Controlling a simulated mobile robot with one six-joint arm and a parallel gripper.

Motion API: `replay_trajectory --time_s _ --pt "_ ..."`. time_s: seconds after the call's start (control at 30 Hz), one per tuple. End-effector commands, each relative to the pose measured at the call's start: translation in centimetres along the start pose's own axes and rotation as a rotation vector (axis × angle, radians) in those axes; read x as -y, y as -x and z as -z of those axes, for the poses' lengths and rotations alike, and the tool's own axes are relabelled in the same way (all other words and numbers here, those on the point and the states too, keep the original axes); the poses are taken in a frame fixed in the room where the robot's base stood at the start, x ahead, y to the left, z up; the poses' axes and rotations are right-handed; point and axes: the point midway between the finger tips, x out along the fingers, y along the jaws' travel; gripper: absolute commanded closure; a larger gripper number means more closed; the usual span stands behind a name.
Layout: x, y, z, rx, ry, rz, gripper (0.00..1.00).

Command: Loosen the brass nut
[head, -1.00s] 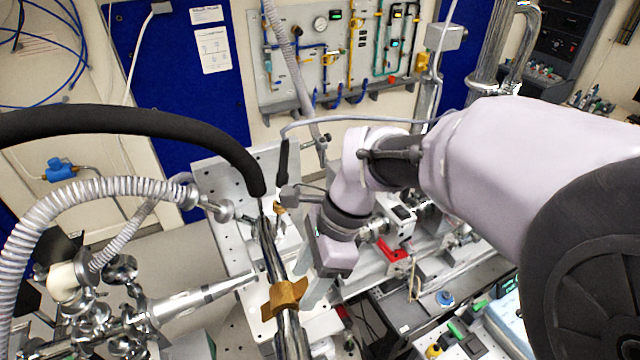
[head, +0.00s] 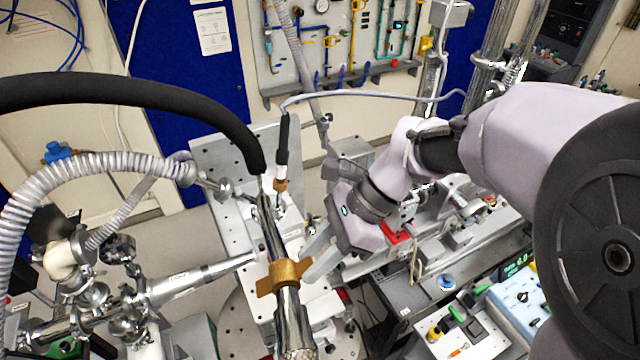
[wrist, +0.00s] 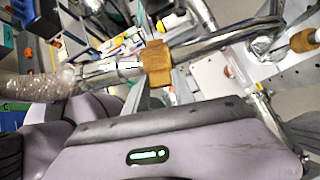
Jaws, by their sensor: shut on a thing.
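The brass nut (head: 284,276), a winged collar, sits around a shiny metal tube (head: 270,230) left of my gripper in the head view. It also shows in the wrist view (wrist: 156,64), above my wrist housing. My gripper (head: 308,272) comes in from the right, with its pale fingers tilted down and left to the nut's right wing. It is shut on the nut there. In the wrist view the grey fingers (wrist: 154,90) reach up to the nut's lower part. The exact contact at the fingertips is partly hidden.
A thick black hose (head: 150,95) arches over the left side to the tube's upper end. A ribbed hose (head: 90,170) and metal fittings (head: 120,300) stand left. A smaller brass fitting (head: 280,185) sits beyond the nut. Instruments (head: 515,290) crowd the lower right.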

Motion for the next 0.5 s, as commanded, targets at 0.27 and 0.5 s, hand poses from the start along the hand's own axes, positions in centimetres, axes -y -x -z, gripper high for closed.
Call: replay_trajectory --time_s 0.27,0.5 --pt "0.0 -1.1 1.9 0.260 -0.007 0.000 1.00" --pt "0.0 -2.0 3.0 0.489 -0.007 0.000 1.00"
